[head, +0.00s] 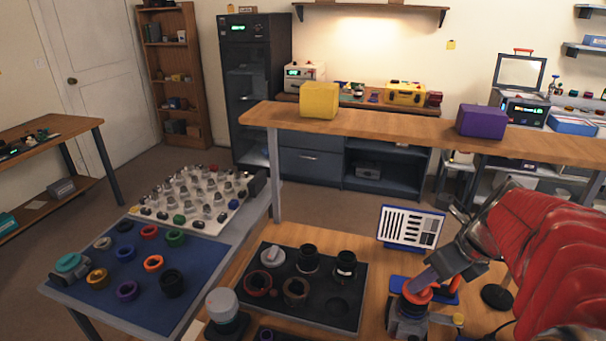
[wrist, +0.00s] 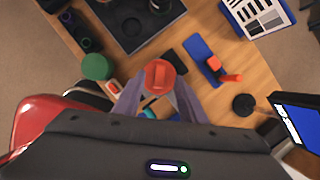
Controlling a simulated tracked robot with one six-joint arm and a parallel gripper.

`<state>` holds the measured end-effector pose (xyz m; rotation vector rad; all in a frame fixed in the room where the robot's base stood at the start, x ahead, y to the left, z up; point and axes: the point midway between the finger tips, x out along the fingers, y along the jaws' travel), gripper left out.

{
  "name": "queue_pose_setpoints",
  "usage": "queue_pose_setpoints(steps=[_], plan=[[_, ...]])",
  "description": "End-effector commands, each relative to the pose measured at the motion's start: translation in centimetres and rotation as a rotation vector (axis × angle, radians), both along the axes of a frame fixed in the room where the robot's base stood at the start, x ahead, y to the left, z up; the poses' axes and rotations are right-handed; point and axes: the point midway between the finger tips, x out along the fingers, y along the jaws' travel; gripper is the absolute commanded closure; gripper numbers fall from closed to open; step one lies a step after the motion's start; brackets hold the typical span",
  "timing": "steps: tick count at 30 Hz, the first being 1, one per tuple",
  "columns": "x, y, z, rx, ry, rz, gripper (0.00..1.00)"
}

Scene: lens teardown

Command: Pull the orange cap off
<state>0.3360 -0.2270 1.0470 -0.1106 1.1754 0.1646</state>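The orange cap (head: 417,294) is a round disc with a raised bar across its top. In the head view it sits on a grey device (head: 408,318) on the wooden bench, with my gripper (head: 421,283) coming down at it from the upper right. In the wrist view the orange cap (wrist: 158,75) lies between and just beyond the tips of my gripper (wrist: 158,84). The two grey fingers stand apart, one on each side of the cap, wider than its bar. I cannot tell whether they touch its rim.
A dark tray (head: 336,313) with lens rings lies left of the device. A blue stand with a test chart (head: 410,227) is behind it. A black disc (head: 497,297) lies to the right. A grey-domed part (head: 222,303) stands at the front left. A raised wooden shelf (head: 400,126) crosses behind.

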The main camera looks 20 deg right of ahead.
Motion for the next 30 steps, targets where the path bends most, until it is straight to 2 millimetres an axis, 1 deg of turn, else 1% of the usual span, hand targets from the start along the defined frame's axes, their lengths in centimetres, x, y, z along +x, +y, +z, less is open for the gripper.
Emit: queue_pose_setpoints(steps=[1, 5, 15, 30], plan=[[0.01, 0.04, -0.57, 0.003, 0.002, -0.002, 0.62], [0.04, -0.01, -1.28, 0.002, 0.0, -0.007, 0.62], [-0.11, -0.23, -1.48, 0.0, 0.0, -0.015, 0.63], [-0.16, -0.31, -1.46, 0.001, 0.0, -0.017, 0.98]])
